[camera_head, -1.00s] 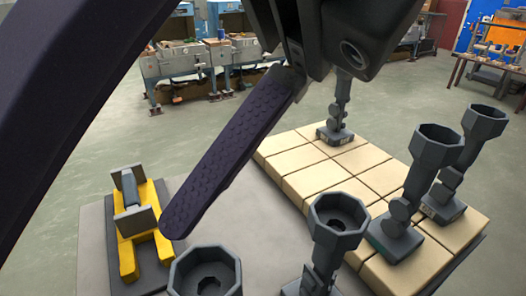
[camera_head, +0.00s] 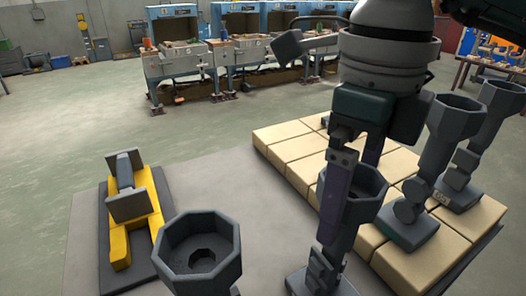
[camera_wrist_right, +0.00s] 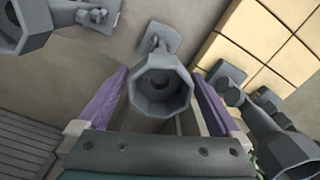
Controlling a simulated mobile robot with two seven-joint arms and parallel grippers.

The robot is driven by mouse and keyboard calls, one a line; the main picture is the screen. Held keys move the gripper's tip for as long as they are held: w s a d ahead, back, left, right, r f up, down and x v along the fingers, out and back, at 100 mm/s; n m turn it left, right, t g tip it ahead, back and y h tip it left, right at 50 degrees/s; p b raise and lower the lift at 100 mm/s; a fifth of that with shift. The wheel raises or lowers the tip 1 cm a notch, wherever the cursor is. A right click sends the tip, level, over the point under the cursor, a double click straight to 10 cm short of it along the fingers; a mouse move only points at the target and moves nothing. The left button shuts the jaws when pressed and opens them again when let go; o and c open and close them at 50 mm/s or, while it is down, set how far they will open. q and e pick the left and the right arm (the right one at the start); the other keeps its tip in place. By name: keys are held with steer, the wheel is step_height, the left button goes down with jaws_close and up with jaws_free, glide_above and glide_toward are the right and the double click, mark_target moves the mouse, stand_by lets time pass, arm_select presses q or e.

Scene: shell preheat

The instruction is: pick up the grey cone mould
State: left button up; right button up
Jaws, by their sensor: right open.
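A grey cone mould (camera_head: 358,186) with an octagonal funnel top stands upright on the grey surface in front of the tan blocks. My right gripper (camera_head: 350,205) points down at it, open, with one finger in front of the funnel in the head view. In the right wrist view, the same mould (camera_wrist_right: 161,88) lies between the two purple fingers of the gripper (camera_wrist_right: 160,76), with small gaps visible. Its foot (camera_wrist_right: 160,38) shows beyond. Similar grey moulds stand at the front left (camera_head: 198,250) and on the blocks at right (camera_head: 428,160). My left gripper is out of view.
A yellow and dark fixture with a grey bar (camera_head: 125,205) sits at left. Tan blocks (camera_head: 290,150) lie close behind the mould, with neighbouring moulds to the right. The grey surface between fixture and blocks is clear. Blue workbenches (camera_head: 180,55) stand far back.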

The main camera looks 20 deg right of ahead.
step_height(320, 180, down, 2)
steer(key=shift+c, duration=0.2)
jaws_close()
stand_by(0.7)
